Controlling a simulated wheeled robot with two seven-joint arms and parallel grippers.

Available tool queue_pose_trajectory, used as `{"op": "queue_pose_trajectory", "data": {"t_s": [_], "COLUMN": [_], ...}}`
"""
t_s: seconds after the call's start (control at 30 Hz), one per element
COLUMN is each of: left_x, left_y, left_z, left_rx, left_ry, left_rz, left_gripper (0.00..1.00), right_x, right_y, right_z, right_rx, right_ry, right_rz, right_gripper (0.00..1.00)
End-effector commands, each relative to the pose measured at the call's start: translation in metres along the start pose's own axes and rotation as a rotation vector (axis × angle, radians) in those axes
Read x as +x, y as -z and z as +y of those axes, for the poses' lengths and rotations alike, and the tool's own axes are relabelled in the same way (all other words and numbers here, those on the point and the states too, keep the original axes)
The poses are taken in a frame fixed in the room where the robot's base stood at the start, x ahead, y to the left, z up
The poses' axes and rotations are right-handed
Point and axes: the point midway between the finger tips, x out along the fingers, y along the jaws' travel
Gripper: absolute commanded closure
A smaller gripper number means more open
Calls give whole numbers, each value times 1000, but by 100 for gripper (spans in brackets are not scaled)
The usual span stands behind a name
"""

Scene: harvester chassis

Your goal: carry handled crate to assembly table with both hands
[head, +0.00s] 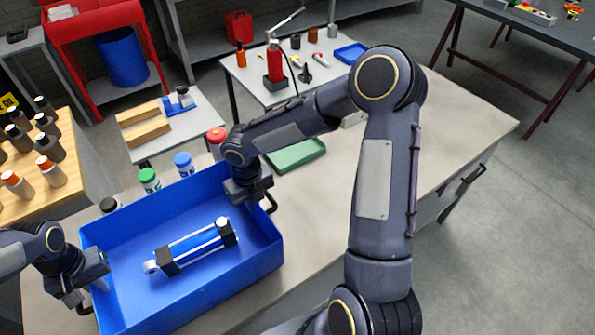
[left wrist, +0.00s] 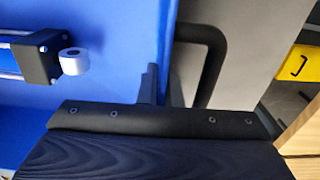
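The blue handled crate (head: 190,305) stands at the left part of the long beige table (head: 330,215), and whether its base touches the top is hidden. A cylinder with black end blocks (head: 190,247) lies in it. My left gripper (head: 88,282) is at the crate's left end wall, by a black handle. In the left wrist view, this handle (left wrist: 212,50) bends outward beside the blue wall, and slim finger parts (left wrist: 155,88) sit close to the wall. My right gripper (head: 252,192) is at the right end wall by the other black handle (head: 271,203). Neither grip can be made out clearly.
Bottles with green (head: 149,180), blue (head: 183,163) and red caps stand behind the crate. A green tray (head: 297,155) lies right of it. A wooden table with dark bottles (head: 48,170) is at left. Open floor (head: 520,220) lies at right.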

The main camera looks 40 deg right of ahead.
Motion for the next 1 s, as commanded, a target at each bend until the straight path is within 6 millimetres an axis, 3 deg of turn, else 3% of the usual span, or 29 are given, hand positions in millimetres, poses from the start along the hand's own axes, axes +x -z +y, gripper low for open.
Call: {"op": "queue_pose_trajectory", "data": {"t_s": [0.37, 1.0], "left_x": [11, 48], "left_y": [1, 1], "left_z": [-1, -1], "left_rx": [-2, -2], "left_ry": [2, 2], "left_rz": [3, 3], "left_gripper": [100, 100], "right_x": [11, 47], "right_y": [-1, -1], "right_z": [-1, -1], "right_rx": [2, 3], "right_ry": [2, 2], "right_rz": [-4, -4], "right_gripper": [100, 100]}}
